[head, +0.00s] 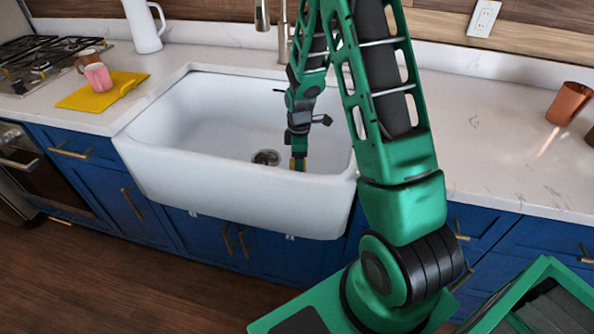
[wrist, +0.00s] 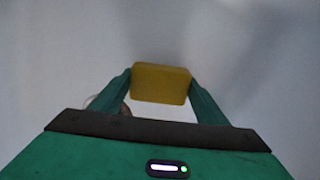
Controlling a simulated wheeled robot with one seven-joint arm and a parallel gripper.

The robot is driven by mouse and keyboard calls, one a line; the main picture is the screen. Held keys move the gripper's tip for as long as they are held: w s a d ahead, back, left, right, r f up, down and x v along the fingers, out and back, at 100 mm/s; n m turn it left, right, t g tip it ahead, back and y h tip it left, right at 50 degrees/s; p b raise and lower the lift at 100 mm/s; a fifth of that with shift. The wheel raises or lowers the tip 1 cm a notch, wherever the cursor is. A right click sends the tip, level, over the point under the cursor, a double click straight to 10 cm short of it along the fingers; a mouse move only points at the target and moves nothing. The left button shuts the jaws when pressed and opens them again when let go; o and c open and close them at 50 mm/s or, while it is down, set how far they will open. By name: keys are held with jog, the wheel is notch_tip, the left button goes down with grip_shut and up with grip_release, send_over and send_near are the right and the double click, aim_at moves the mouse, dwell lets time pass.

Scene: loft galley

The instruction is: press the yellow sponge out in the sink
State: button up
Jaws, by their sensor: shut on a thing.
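The yellow sponge (wrist: 160,83) is a small block held between the two green fingers of my gripper (wrist: 160,90) in the wrist view. My gripper is shut on it. In the head view my gripper (head: 298,164) points down inside the white sink (head: 190,125), right of the drain (head: 266,157). The sink's front wall hides how close the sponge is to the basin floor. In the wrist view, pale sink surface lies beyond the sponge.
A white jug (head: 143,27) stands behind. The faucet (head: 283,35) rises at the sink's back. A copper cup (head: 569,103) stands far right. The right counter is mostly clear.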

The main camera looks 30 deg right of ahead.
jog(key=shift+r, duration=3.55)
